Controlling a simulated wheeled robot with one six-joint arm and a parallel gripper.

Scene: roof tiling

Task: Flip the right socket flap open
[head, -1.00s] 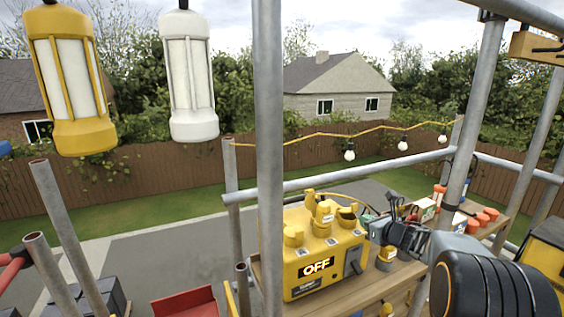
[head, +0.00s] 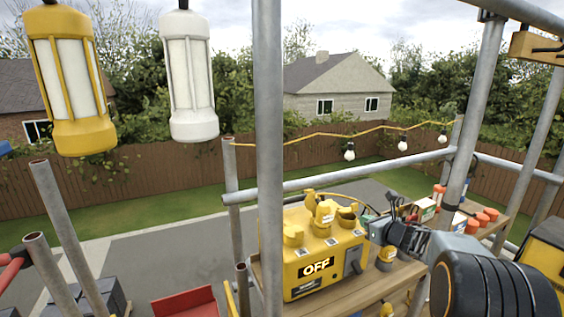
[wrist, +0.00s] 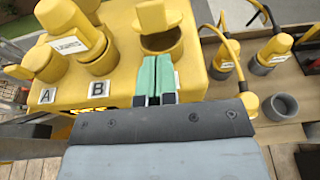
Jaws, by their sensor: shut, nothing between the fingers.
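The yellow power box (head: 305,252) with a sign reading OFF stands on a wooden bench. Its right socket (head: 346,219) shows a dark round opening. In the wrist view, this socket (wrist: 162,46) has a yellow rim and a brown inside, and its yellow flap (wrist: 153,15) stands up at the far side of the rim. My gripper (head: 370,224) is at the box's right side. In the wrist view, the green fingertips of my gripper (wrist: 154,60) are together, empty, just on the near side of the socket rim; I cannot tell whether they touch it.
Yellow connectors with cables (wrist: 270,52) and an open grey cup (wrist: 280,106) stand on the bench to the right. A metal scaffold pole (head: 268,150) stands in front of the box's left side.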

